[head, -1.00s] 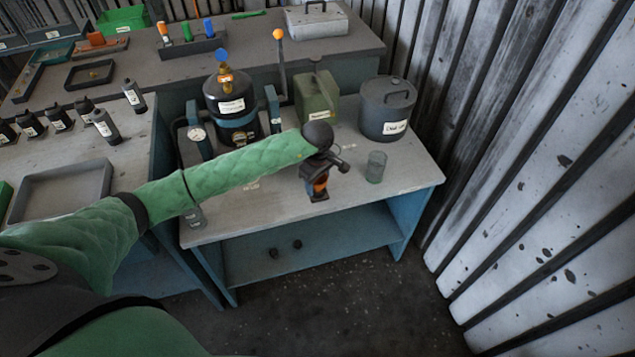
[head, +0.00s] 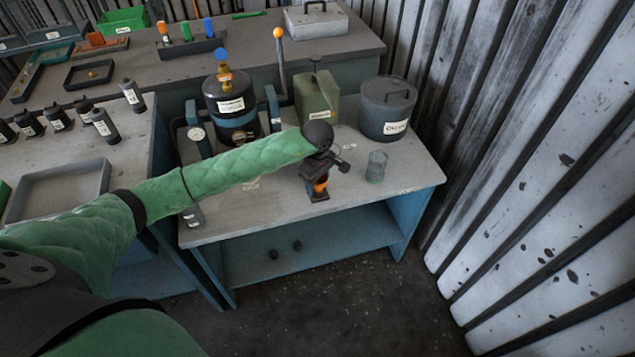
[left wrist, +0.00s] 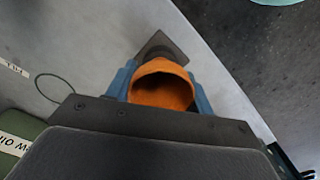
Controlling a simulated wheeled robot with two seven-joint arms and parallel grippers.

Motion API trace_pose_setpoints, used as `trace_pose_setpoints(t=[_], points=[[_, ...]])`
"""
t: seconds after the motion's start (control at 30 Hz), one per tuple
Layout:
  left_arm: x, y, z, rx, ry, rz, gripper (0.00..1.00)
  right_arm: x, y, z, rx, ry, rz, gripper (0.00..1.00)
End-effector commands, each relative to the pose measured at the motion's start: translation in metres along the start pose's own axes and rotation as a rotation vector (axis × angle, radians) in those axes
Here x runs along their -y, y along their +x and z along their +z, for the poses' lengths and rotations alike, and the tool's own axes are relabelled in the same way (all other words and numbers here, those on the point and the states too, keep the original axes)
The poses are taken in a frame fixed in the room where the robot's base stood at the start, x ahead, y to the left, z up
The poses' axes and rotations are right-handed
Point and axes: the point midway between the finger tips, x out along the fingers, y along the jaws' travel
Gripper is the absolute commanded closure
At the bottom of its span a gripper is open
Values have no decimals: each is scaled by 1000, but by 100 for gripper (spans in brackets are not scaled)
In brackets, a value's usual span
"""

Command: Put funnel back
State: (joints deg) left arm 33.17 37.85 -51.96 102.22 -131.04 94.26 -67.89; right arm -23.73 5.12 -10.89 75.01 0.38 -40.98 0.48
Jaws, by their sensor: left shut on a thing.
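The orange funnel (head: 321,186) is at my left gripper (head: 319,184), near the front of the grey bench top. In the left wrist view the funnel (left wrist: 160,92) shows its open mouth to the camera. The blue fingers of the left gripper (left wrist: 161,88) are shut on it from both sides. A dark square plate (left wrist: 160,46) lies on the bench just beyond and partly under the funnel. I cannot tell whether the funnel touches the plate. My right gripper is not in view.
A clear glass (head: 376,167) stands just right of the gripper. Behind are a green canister (head: 316,98), a dark lidded pot (head: 386,108) and a black vessel (head: 231,105). A small jar (head: 193,216) stands at the bench's front left. The front right of the bench is clear.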

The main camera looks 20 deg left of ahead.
Motion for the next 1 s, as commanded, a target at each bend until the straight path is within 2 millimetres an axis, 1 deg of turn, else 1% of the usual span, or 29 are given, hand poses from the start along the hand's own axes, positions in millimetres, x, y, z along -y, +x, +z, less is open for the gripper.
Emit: trace_pose_setpoints(t=[0.17,0.2,0.27,0.3,0.33,0.53,0.63,0.67,1.0], points=[[1,2,0,0,0,-3,63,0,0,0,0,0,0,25],[1,2,0,0,0,-3,46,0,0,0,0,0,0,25],[1,2,0,0,0,-3,34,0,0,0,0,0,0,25],[1,2,0,1,0,-3,26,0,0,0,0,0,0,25],[1,2,0,1,0,-3,22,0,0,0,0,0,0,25],[1,2,0,1,0,-2,22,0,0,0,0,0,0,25],[1,1,0,0,0,-2,3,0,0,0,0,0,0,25],[0,1,0,0,0,-2,1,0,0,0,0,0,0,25],[0,0,0,0,0,-1,1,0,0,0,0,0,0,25]])
